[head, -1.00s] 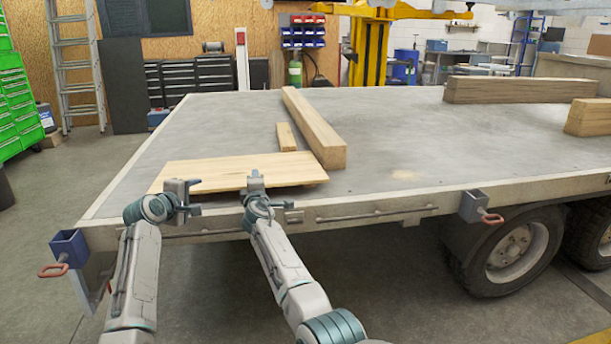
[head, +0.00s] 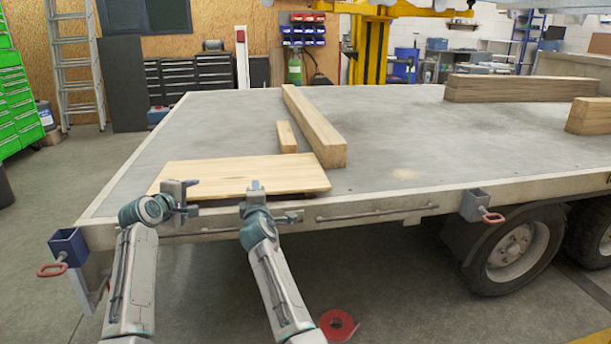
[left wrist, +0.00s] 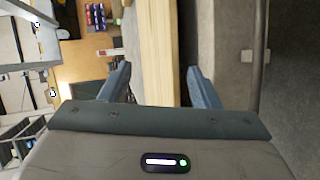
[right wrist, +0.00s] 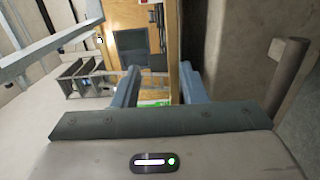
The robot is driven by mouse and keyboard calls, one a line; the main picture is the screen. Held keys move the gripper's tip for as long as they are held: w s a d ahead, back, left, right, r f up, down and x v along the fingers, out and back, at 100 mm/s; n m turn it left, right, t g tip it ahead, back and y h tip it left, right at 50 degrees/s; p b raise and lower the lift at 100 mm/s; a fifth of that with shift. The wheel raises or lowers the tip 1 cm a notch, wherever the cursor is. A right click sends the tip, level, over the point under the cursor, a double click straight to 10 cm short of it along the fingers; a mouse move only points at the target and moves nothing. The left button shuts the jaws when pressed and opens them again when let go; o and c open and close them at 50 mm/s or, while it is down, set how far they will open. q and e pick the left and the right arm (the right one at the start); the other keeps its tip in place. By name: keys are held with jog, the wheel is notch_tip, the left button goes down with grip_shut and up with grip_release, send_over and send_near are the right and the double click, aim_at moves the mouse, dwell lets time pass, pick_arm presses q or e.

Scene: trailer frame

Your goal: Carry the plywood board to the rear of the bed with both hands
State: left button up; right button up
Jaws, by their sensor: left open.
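The plywood board (head: 245,174) is a thin, pale, flat panel at the near left part of the trailer bed (head: 400,135), its near long edge along the bed's side rim. My left gripper (head: 186,197) is at the left part of that near edge. In the left wrist view the board (left wrist: 161,50) shows between its open fingers. My right gripper (head: 256,196) is near the middle of the same edge. In the right wrist view its fingers (right wrist: 157,85) are apart, with the board's thin edge (right wrist: 173,45) beside one finger. Contact there cannot be told.
A small wood block (head: 287,137) and a long timber (head: 313,125) lie just beyond the board. More timbers (head: 515,88) lie at the far right. A blue bracket (head: 70,245) sticks out at the near left corner. A red reel (head: 338,326) is on the floor.

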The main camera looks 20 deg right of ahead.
jog(key=shift+s+r, duration=0.35)
jog(key=shift+s, duration=0.5)
